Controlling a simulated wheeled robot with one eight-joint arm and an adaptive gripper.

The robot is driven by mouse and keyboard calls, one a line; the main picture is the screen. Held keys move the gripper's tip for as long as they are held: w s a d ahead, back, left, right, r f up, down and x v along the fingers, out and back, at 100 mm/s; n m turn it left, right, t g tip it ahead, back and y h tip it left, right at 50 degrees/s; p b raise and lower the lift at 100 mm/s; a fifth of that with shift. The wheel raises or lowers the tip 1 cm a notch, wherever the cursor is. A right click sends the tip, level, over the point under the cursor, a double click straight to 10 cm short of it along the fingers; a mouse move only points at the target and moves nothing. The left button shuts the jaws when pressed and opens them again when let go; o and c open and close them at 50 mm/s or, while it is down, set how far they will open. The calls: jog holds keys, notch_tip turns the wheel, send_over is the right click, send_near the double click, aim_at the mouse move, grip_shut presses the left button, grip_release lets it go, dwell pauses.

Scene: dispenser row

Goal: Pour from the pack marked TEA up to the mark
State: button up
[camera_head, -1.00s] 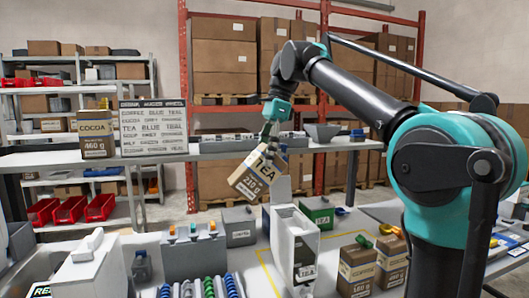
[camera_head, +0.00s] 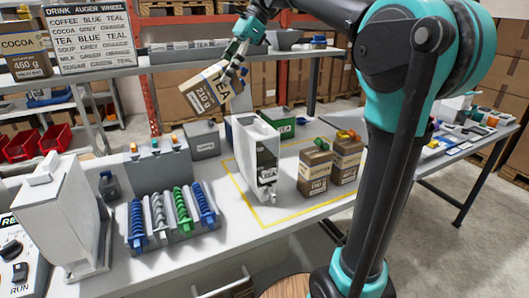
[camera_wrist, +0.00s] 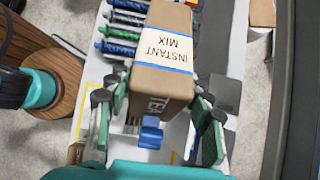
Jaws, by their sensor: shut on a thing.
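My gripper (camera_head: 236,62) is shut on the brown TEA pack (camera_head: 208,92), which shows a cream label reading 210 g. The pack is held tilted in the air, up and to the left of the white upright dispenser (camera_head: 256,160). In the wrist view, the fingers flank the pack (camera_wrist: 160,88), with "INSTANT MIX" showing on its label; a blue part (camera_wrist: 151,133) shows below it. No powder stream is visible. I cannot make out the fill mark. The sign (camera_head: 90,38) lists TEA, BLUE, TEAL.
Two brown packs (camera_head: 315,170) (camera_head: 347,157) stand right of the dispenser, inside or by the yellow outline (camera_head: 285,212). Coloured augers (camera_head: 170,215) lie in a grey rack at left. A white machine (camera_head: 62,215) and a COCOA pack (camera_head: 22,50) stand farther left.

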jog(key=shift+d+f+y, duration=0.15)
jog(key=shift+f+y, duration=0.05)
jog(key=shift+y, duration=0.3)
jog(key=shift+w+f, duration=0.1)
dwell(0.6)
jog(key=shift+d+f+g+y, duration=0.15)
jog(key=shift+d+g+y, duration=0.05)
jog(key=shift+g+y, duration=0.2)
jog(key=shift+w+d+f+g+y, duration=0.15)
jog(key=shift+d+f+g+y, duration=0.2)
jog(key=shift+y, duration=0.35)
jog(key=shift+w+d+f+g+y, duration=0.1)
jog(key=shift+d+f+g+y, duration=0.15)
jog(key=shift+y, duration=0.45)
dwell(5.0)
